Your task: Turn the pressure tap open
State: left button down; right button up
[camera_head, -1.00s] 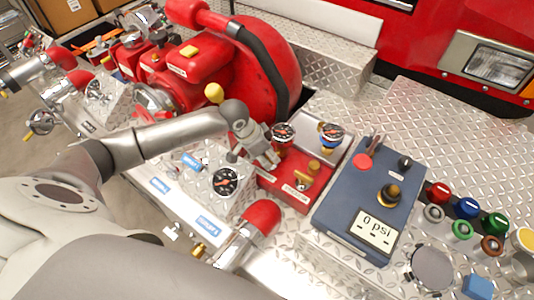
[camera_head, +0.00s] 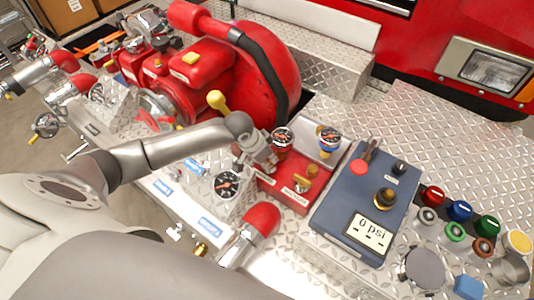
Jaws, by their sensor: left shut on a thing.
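The red valve block (camera_head: 272,189) carries two round gauges and brass fittings. A brass tap (camera_head: 300,183) shows at its front right, clear of the gripper. My left gripper (camera_head: 264,160) is at the left side of the block, just left of the red-rimmed gauge (camera_head: 283,138). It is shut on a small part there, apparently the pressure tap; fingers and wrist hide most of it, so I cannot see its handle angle. My right gripper is not in view.
A blue gauge box (camera_head: 345,220) with a 0 psi display stands right of the block. Several coloured caps lie farther right. A red-capped pipe (camera_head: 262,219) stands in front. The big red pump housing (camera_head: 245,75) is behind, with a yellow-knobbed lever (camera_head: 216,100) near my wrist.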

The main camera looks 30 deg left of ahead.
pick_arm(q)
jog(key=shift+s+d+r+n+y+p, duration=0.1)
jog(key=shift+r+n+y+p, duration=0.1)
jog(key=shift+n+p, duration=0.4)
jog(key=shift+d+r+n+y+p, duration=0.1)
jog(key=shift+n+y+p, duration=0.1)
jog(key=shift+n+p, duration=0.4)
jog(key=shift+f+n+t+y+p, duration=0.2)
jog(key=shift+n+t+y+p, duration=0.1)
jog(key=shift+n+p, duration=0.5)
jog(key=c, duration=1.5)
grip_release()
jog(key=v, duration=1.2)
